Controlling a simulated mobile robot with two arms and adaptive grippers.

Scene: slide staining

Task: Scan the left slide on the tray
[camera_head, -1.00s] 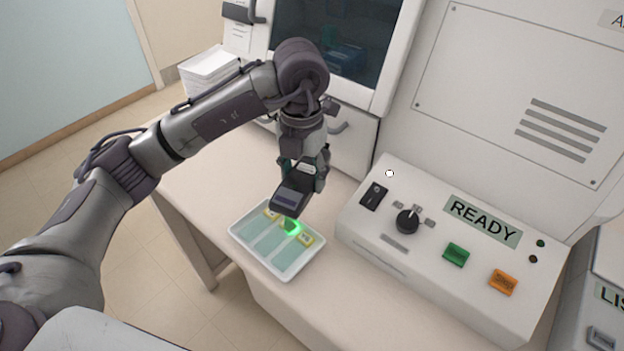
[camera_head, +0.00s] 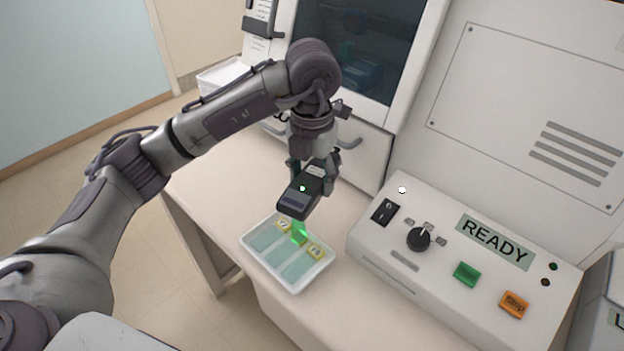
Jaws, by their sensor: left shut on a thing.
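My left gripper (camera_head: 310,165) is shut on a dark handheld scanner (camera_head: 294,204), which it holds above the tray, tilted downward. A small green light shows on top of the scanner. The white tray (camera_head: 290,289) lies on the table below it. Slides with pale teal glass and yellow labels lie side by side in the tray. The left slide (camera_head: 264,239) has its label near the scanner's left edge. A green glow from the scanner falls on the middle slide's label (camera_head: 299,236). The right slide (camera_head: 299,270) is unlit. My right gripper is not in view.
A control panel (camera_head: 375,245) stands right of the tray, with a black knob (camera_head: 418,239), a green button (camera_head: 467,274), an orange button (camera_head: 514,304) and a READY display (camera_head: 495,241). A cabinet with a dark window (camera_head: 365,50) stands behind. The table left of the tray is clear.

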